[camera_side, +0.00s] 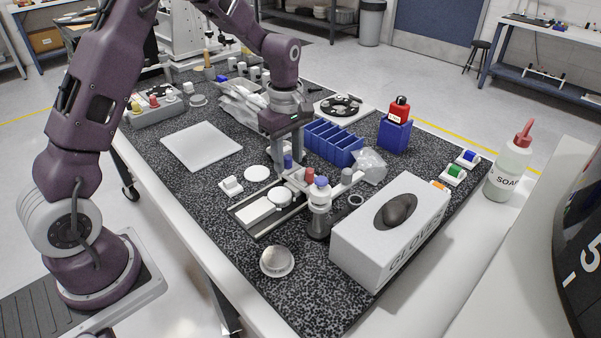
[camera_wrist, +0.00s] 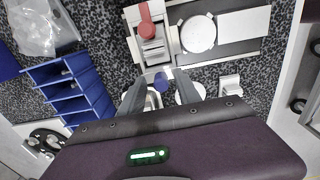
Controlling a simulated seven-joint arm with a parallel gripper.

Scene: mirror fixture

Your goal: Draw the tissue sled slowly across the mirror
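My gripper (camera_wrist: 158,84) points down above the far end of a small fixture tray (camera_side: 243,222). A blue-topped piece (camera_wrist: 160,82) shows between its fingertips in the wrist view, and also in the side view (camera_side: 288,161). I cannot tell whether the fingers grip it. The fixture holds a round pale disc (camera_wrist: 198,33), perhaps the mirror, beside a flat white strip (camera_wrist: 243,23). The disc also shows in the side view (camera_side: 279,196). A block with a red knob (camera_wrist: 148,22), possibly the tissue sled, stands beside the disc, apart from my fingers.
A blue divided bin (camera_side: 333,143) stands just right of my gripper. A glove box (camera_side: 365,255) and a bottle with a blue-purple cap (camera_side: 320,194) are close in front. A crumpled clear bag (camera_side: 369,166) lies near the bin. The mat's front left has free room.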

